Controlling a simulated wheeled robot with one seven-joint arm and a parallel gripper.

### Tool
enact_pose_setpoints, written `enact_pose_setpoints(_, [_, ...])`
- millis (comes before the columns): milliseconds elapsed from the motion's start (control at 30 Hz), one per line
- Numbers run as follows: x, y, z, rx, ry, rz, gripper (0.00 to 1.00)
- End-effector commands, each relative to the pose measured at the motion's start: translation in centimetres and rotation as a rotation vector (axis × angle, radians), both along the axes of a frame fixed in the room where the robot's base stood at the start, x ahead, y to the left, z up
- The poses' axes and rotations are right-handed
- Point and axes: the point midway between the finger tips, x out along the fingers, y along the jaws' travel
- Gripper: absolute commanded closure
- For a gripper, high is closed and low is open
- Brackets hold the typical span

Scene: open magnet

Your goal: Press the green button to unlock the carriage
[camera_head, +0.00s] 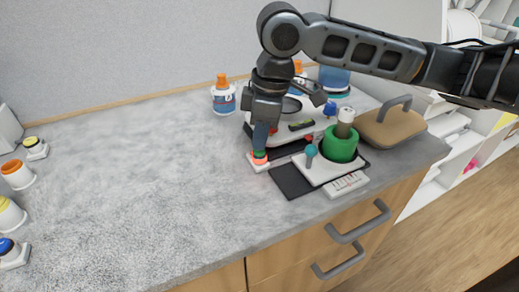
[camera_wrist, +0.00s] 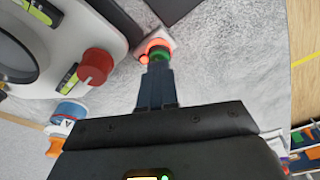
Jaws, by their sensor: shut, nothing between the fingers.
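The green button (camera_head: 259,154) sits on a small white base (camera_head: 257,166) on the grey counter, and a red-orange glow shows around it. In the wrist view the green button (camera_wrist: 160,54) is just past my fingertips, partly hidden by them. My gripper (camera_head: 260,146) is shut and empty, pointing down, its tips over the button. It also shows in the wrist view (camera_wrist: 157,66). The tips look to be touching the button or very close; I cannot tell which. A white plate (camera_head: 315,170) with a green cylinder (camera_head: 340,144) and a teal knob (camera_head: 311,151), possibly the carriage, stands to the right on a dark base.
A white device with a red knob (camera_wrist: 97,62) stands close behind my gripper. A dark pad (camera_head: 290,181) lies to the right of the button. Several button units, one with a blue top (camera_head: 7,246), line the left edge.

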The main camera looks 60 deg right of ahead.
Motion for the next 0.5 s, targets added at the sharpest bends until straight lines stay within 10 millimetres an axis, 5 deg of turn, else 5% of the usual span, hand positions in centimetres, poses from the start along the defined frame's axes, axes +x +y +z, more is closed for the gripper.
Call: enact_pose_setpoints(500, [-0.01, -0.02, -0.77, 0.000, 0.000, 0.000, 1.00])
